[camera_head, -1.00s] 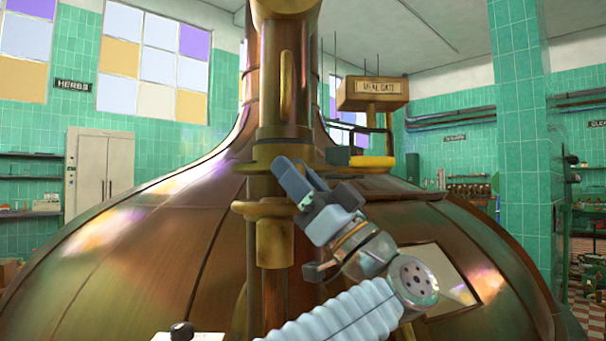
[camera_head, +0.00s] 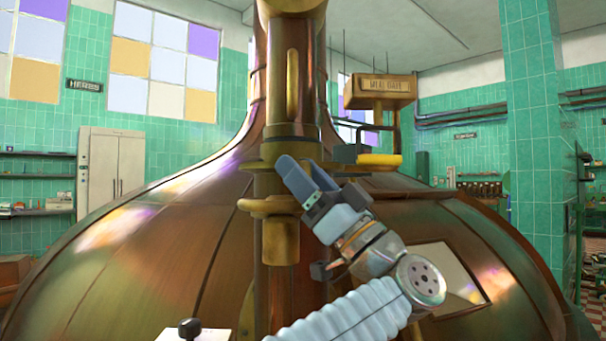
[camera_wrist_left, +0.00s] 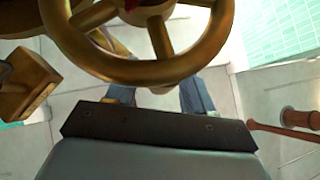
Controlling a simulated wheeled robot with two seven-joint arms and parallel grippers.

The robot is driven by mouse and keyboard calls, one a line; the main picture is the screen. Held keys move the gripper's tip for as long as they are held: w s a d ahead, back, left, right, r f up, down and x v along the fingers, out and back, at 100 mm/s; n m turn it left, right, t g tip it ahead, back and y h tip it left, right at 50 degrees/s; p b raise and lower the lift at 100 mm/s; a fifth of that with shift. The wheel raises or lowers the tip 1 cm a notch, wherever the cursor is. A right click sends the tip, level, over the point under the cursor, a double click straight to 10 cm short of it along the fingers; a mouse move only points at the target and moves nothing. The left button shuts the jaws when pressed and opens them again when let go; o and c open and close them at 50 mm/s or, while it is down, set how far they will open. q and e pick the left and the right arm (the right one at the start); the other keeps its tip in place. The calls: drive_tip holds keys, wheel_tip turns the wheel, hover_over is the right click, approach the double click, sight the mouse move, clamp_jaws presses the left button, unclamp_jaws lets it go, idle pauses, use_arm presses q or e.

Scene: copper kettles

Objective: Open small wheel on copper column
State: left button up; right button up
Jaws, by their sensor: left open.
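My right gripper is not in view.
The copper kettle's dome (camera_head: 150,260) spreads wide below, with a square hatch (camera_head: 445,275) at right. A brass sign box (camera_head: 378,92) stands on a post above the yellow rim. A green tiled pillar (camera_head: 540,150) is farther right. Open air lies left of the column.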

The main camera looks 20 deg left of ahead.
use_arm(q)
drive_tip(key=b+v, duration=0.3)
drive_tip(key=v, duration=1)
drive_tip(key=shift+d+f, duration=0.2)
drive_tip(key=shift+f, duration=0.05)
